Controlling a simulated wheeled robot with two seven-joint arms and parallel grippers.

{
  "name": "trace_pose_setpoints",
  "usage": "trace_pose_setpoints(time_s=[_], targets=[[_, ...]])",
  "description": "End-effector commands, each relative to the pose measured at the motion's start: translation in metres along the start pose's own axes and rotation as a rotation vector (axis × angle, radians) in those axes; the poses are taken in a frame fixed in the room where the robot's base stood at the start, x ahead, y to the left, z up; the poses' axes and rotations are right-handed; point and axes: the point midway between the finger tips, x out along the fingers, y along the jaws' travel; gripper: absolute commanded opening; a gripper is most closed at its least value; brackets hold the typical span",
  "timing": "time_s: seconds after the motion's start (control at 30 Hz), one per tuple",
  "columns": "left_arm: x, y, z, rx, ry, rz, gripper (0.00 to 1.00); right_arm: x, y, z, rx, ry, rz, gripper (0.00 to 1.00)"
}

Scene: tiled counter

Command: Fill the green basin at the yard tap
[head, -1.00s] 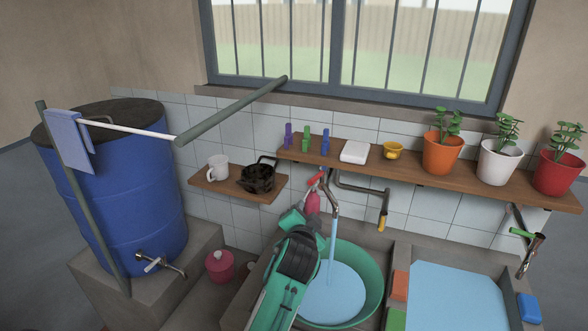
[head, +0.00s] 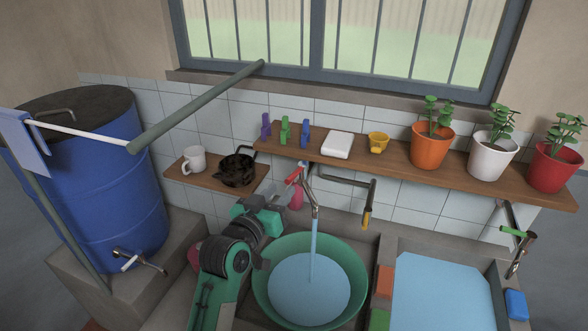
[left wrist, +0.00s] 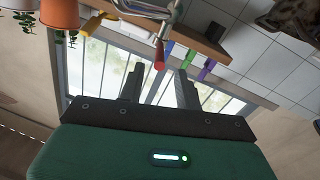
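The green basin (head: 348,258) stands in the sink under the yard tap (head: 309,196). A stream of water (head: 313,250) runs from the spout into it, and water (head: 300,293) covers its bottom, with green wall showing above. The tap's red handle (head: 294,175) points toward my left gripper (head: 281,193). In the left wrist view the two fingers (left wrist: 159,82) are apart and empty. The red handle end (left wrist: 159,55) shows in line with the gap, near the fingertips; I cannot tell whether they touch. My right gripper is out of view.
A second basin (head: 443,262) with water lies at right, with sponges beside it. A yellow-ended pipe (head: 366,216) hangs right of the tap. A shelf (head: 390,168) with pots and pegs runs above. A small shelf (head: 217,182) with mug and dark pot is left. A blue barrel (head: 90,180) stands far left.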

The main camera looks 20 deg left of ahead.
Motion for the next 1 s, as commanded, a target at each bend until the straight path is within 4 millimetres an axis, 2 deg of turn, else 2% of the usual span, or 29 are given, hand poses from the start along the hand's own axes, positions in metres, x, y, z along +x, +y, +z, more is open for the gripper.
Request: trace_pose_setpoints(time_s=[0.03, 0.2, 0.43, 0.6, 0.9, 1.0], targets=[[0.012, 0.001, -0.004, -0.002, 0.001, 0.001, 0.34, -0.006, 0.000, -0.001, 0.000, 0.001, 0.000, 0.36], [0.044, 0.001, -0.004, -0.001, 0.000, 0.000, 0.34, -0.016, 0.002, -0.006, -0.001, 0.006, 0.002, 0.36], [0.075, 0.001, -0.002, 0.001, 0.000, 0.000, 0.34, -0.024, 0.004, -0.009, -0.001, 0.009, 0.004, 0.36], [0.085, 0.000, -0.001, 0.001, 0.000, 0.000, 0.34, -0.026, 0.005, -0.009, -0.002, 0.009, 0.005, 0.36], [0.087, 0.000, 0.000, 0.001, 0.000, 0.000, 0.34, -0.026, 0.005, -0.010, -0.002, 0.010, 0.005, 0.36], [0.087, 0.000, 0.000, 0.001, 0.000, 0.000, 0.15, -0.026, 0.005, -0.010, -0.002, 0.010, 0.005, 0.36]])
